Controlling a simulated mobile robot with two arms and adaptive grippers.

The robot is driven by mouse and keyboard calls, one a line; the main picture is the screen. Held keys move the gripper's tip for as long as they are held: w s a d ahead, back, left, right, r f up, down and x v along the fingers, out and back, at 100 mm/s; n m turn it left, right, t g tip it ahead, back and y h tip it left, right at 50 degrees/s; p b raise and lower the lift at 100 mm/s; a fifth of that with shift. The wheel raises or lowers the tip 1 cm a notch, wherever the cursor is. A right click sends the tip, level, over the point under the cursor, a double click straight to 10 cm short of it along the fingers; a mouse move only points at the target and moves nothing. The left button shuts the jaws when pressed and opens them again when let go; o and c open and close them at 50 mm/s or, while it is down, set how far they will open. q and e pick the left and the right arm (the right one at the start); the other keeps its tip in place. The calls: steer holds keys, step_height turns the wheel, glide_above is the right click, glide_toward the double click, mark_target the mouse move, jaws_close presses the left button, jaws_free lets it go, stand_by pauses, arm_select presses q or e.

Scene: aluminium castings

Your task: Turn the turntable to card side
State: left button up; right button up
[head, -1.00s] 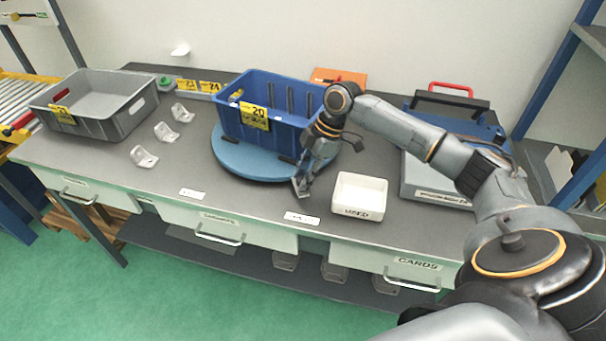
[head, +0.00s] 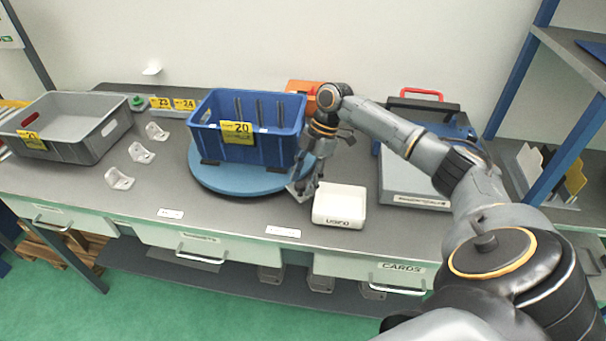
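The round blue turntable (head: 215,181) lies on the grey bench. A blue bin (head: 270,150) with a yellow label marked 20 (head: 237,132) stands on it, the label facing the front. My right gripper (head: 303,188) points down at the turntable's front right edge, just left of the white box. Its fingers hold no visible object. I cannot tell whether they touch the rim or how far apart they are. The right part of the turntable is partly hidden behind this gripper. My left gripper is out of view.
The white box (head: 339,204) sits close to the right of the gripper. A grey case (head: 405,185) lies further right. A grey bin (head: 75,150) and several pale brackets (head: 141,152) are on the left. A drawer marked CARDS (head: 390,271) is below at the right.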

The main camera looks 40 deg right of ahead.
steer(key=shift+r, duration=0.25)
steer(key=v, duration=1.1)
steer(key=shift+d+r, duration=0.2)
steer(key=shift+d, duration=0.05)
steer(key=shift+f, duration=0.1)
